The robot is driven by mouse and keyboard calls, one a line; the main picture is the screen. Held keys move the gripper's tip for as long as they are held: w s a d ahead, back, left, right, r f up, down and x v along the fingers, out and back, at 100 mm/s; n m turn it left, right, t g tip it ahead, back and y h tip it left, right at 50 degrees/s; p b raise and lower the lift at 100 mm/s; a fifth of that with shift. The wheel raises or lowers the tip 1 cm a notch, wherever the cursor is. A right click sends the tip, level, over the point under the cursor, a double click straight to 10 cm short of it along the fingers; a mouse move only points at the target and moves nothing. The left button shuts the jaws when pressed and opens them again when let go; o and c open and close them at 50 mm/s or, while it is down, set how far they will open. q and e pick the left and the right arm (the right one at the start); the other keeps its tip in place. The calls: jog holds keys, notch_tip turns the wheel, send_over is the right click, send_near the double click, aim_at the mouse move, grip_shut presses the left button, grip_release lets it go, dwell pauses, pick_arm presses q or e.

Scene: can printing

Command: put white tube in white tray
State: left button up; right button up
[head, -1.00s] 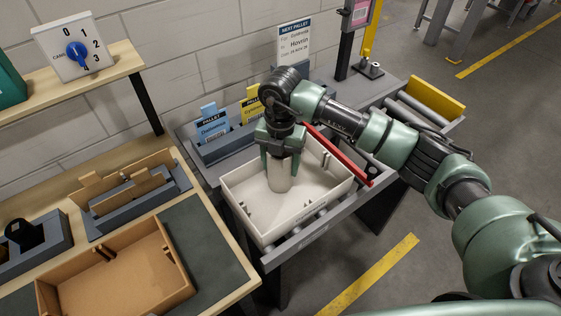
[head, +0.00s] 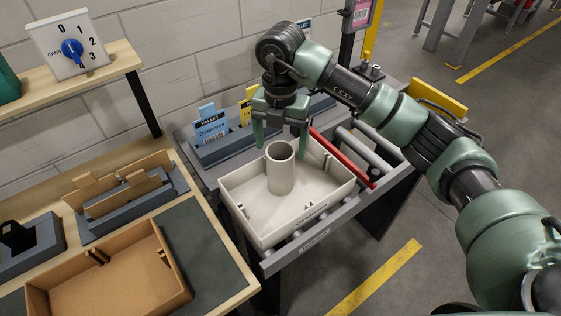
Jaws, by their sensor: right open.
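The white tube (head: 281,172) stands upright inside the white tray (head: 326,201), toward its back middle. The white tray sits on the grey roller conveyor. My right gripper (head: 281,146) is open and empty above the tube, with its fingers apart on either side of the tube's top. The tube's open top rim shows clear of the fingers. My left gripper is not in view.
A red bar (head: 342,158) lies across the conveyor just right of the tray. Blue and yellow pallet cards (head: 210,124) stand in a grey holder behind it. A brown tray (head: 112,285) lies on the wooden bench at left.

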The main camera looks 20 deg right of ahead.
jog(key=shift+r+b, duration=0.4)
jog(key=shift+r, duration=1.8)
